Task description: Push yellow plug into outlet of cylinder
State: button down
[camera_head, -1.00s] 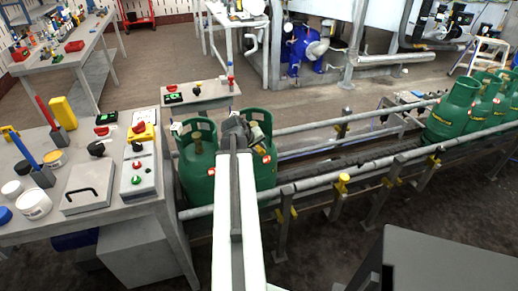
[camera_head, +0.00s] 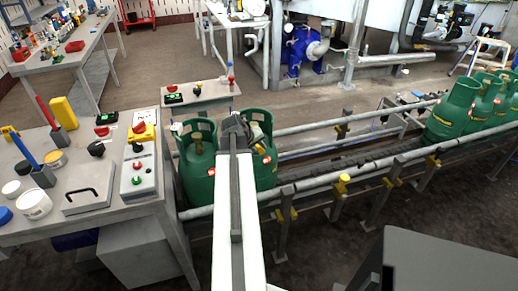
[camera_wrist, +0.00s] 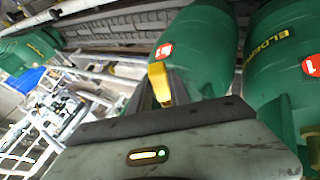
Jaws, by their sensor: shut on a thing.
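Two green cylinders stand side by side at the left end of the conveyor: the left cylinder (camera_head: 197,165) and the right cylinder (camera_head: 264,172). My gripper (camera_head: 238,135) is at the top of the right cylinder, and my arm hides part of that cylinder. In the wrist view my gripper (camera_wrist: 165,95) is shut on the yellow plug (camera_wrist: 160,82), which shows between the jaws in front of a green cylinder (camera_wrist: 208,50). The cylinder outlet is hidden, so I cannot tell whether the plug touches it.
The conveyor rails (camera_head: 330,184) run right toward several more green cylinders (camera_head: 455,110). A small table (camera_head: 198,95) is behind the near cylinders.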

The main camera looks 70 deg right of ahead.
jog(key=shift+w+d, duration=0.6)
jog(key=shift+d, duration=0.2)
jog(key=c, duration=1.1)
grip_release()
jog(key=shift+c, duration=0.2)
jog(key=p+v, duration=0.6)
jog(key=v, duration=0.2)
jog(key=shift+s+f, duration=0.1)
